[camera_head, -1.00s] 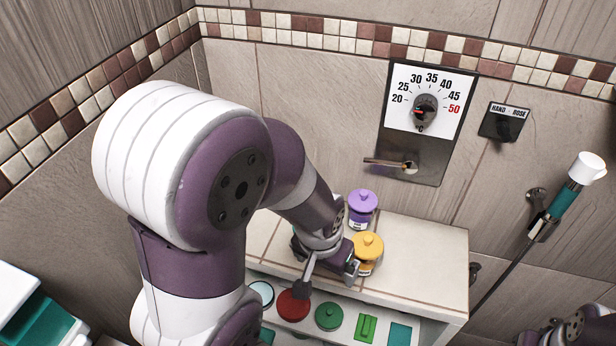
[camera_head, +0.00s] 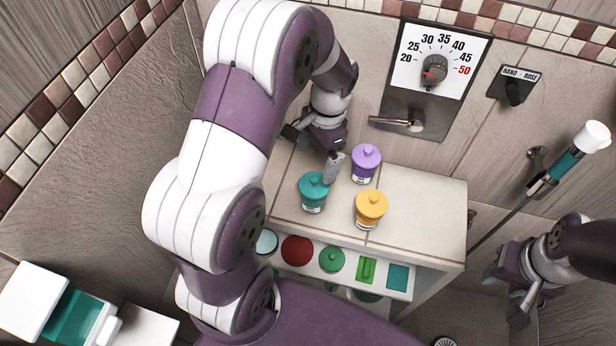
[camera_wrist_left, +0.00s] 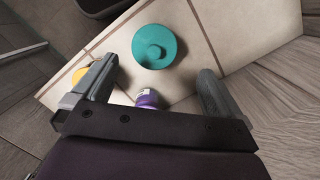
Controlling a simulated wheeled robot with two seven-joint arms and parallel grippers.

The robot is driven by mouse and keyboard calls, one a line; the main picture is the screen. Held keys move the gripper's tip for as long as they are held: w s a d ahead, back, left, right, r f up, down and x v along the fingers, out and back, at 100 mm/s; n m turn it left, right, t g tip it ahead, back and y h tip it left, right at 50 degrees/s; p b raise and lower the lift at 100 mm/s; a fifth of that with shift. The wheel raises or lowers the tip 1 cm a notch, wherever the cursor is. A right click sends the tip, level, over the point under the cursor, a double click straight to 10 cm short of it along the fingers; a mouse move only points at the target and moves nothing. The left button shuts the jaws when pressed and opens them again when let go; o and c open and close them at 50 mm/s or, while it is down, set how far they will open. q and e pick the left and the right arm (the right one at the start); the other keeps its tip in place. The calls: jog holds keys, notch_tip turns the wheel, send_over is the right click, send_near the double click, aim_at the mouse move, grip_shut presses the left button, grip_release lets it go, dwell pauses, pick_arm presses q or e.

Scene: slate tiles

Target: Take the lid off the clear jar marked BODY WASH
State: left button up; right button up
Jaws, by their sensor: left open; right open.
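Three lidded jars stand on the tiled ledge: one with a teal lid (camera_head: 313,184), one with a purple lid (camera_head: 366,156) and one with a yellow lid (camera_head: 371,205). All lids are on. Their labels are too small to read, so I cannot tell which is BODY WASH. My left gripper (camera_head: 312,151) is open and empty, behind the teal jar. In the left wrist view, the teal lid (camera_wrist_left: 155,47) lies ahead, between the finger lines; the purple jar (camera_wrist_left: 147,98) is partly hidden by the gripper. My right gripper (camera_head: 507,296) is open and empty at the lower right.
A lower shelf holds a red round lid (camera_head: 297,250), a green round lid (camera_head: 331,259) and other items. A lever (camera_head: 398,122) sticks out from the wall behind the jars. A hand shower (camera_head: 570,162) hangs at right. The ledge's right part (camera_head: 430,205) is clear.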

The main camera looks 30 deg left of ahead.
aim_at(315, 179)
pick_arm(q)
jog(key=shift+s+d+f, duration=0.25)
jog(key=shift+s+d, duration=0.1)
jog(key=shift+d, duration=0.2)
jog(key=shift+s+d+f, duration=0.25)
jog(key=shift+s+d, duration=0.1)
jog(key=shift+d, duration=0.2)
jog(key=f, duration=0.1)
jog(key=a+f+p, duration=0.1)
jog(key=f, duration=0.1)
jog(key=a+f, duration=0.1)
jog(key=f, duration=0.1)
jog(key=shift+w+a, duration=0.1)
jog(key=shift+w, duration=0.2)
jog(key=shift+f, duration=0.45)
jog(key=shift+s+d+r, duration=0.15)
jog(key=shift+s+d, duration=0.05)
jog(key=shift+d, duration=0.15)
jog(key=c, duration=1)
pick_arm(e)
jog(key=shift+s+d+r, duration=0.35)
jog(key=shift+d+r, duration=0.3)
jog(key=shift+r, duration=0.2)
